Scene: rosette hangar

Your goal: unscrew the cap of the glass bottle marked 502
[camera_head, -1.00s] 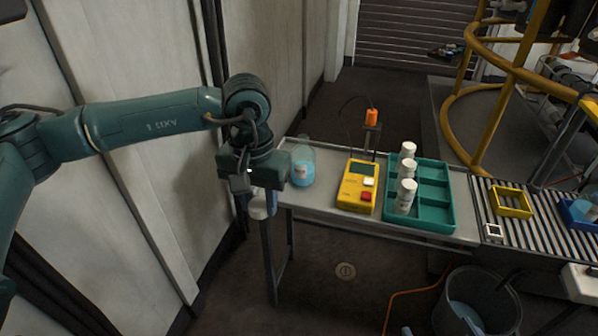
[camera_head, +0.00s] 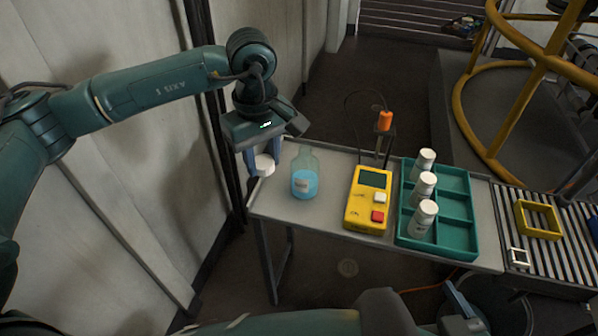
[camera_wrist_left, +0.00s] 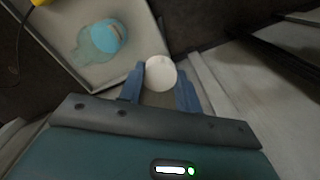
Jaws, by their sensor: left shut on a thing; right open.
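The glass bottle (camera_head: 305,178) with blue liquid stands upright on the left end of the grey table. Its neck shows no cap, and its label is too small to read. My left gripper (camera_head: 264,163) is shut on a round white cap (camera_head: 264,170), above the table's left edge and left of the bottle. In the left wrist view the cap (camera_wrist_left: 160,73) sits between the blue fingers, apart from the bottle (camera_wrist_left: 104,39). My right gripper (camera_head: 462,306) is open at the bottom of the head view, in front of the table and partly cut off.
A yellow meter (camera_head: 367,205) stands right of the bottle, with an orange-topped probe (camera_head: 385,121) behind it. A green tray (camera_head: 455,220) holds three white-capped bottles. A roller conveyor (camera_head: 555,262) with a yellow frame (camera_head: 537,219) adjoins on the right. A wall closes the left side.

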